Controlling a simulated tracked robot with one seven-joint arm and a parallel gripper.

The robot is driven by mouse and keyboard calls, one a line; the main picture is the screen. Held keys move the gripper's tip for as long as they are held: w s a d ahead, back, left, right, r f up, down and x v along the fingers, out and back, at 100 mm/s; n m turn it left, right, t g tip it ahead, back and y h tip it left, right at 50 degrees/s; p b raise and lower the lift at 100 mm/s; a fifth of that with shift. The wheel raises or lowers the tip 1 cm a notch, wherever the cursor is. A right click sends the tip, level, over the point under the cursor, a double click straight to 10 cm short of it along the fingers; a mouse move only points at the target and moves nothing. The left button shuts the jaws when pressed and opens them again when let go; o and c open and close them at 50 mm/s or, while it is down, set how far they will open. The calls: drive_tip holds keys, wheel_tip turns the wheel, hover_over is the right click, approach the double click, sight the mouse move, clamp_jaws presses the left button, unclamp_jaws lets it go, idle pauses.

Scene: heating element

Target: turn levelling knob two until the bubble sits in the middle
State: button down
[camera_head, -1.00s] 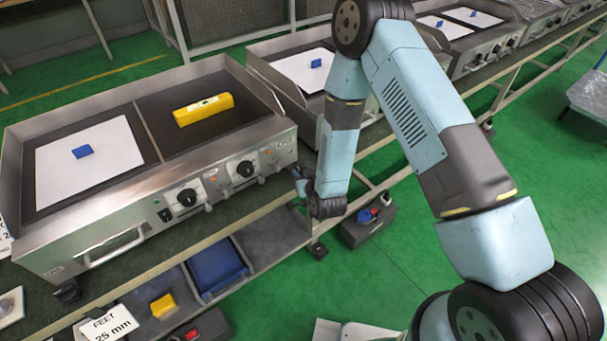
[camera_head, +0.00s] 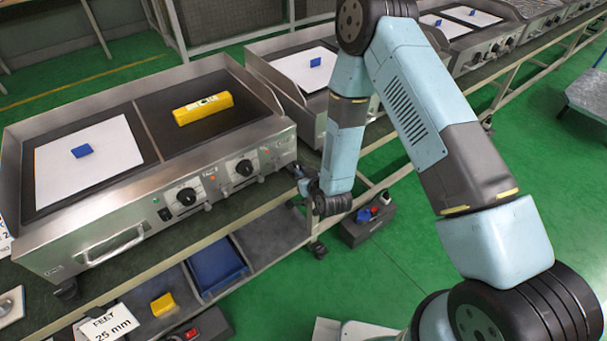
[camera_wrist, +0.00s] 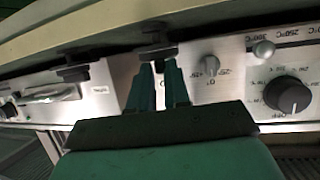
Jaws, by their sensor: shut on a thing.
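A yellow spirit level (camera_head: 203,109) lies on the dark right-hand plate of the near griddle (camera_head: 90,240). Its vial shows as a small dark window, and the bubble is too small to make out. My gripper (camera_wrist: 160,68) reaches the underside edge of the griddle's front panel, which appears upside down in the wrist view. Its two green fingers are shut on a small black knob (camera_wrist: 158,52) under the panel, which I take to be levelling knob two. In the head view my gripper is at the griddle's front right corner, and its fingertips are mostly hidden.
A dial (camera_wrist: 288,95) and a small grey knob (camera_wrist: 210,66) stand on the panel close to my fingers. Another black foot (camera_wrist: 75,73) is further left. A shelf with a blue bin (camera_head: 216,268) and a yellow block (camera_head: 163,304) lies below.

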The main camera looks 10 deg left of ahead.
drive_tip(key=shift+w+d+r+n+g+y, duration=0.15)
drive_tip(key=shift+w+n+g+y, duration=0.1)
drive_tip(key=shift+n+g+y, duration=0.4)
drive_tip(key=shift+w+d+f+n+g+y, duration=0.1)
drive_tip(key=shift+w+n+g+y, duration=0.2)
drive_tip(key=shift+n+g+y, duration=0.35)
drive_tip(key=shift+w+d+r+n+g+y, duration=0.2)
drive_tip(key=shift+n+g+y, duration=0.25)
drive_tip(key=shift+n, duration=0.35)
drive_tip(key=shift+a+f, duration=0.1)
drive_tip(key=shift+f, duration=0.05)
drive_tip(key=c, duration=1.1)
unclamp_jaws()
drive_tip(key=shift+f, duration=0.1)
drive_tip(key=shift+d, duration=0.2)
drive_tip(key=v, duration=1.3)
drive_tip(key=shift+d+r, duration=0.2)
drive_tip(key=shift+r, duration=0.05)
drive_tip(key=shift+c, duration=0.2)
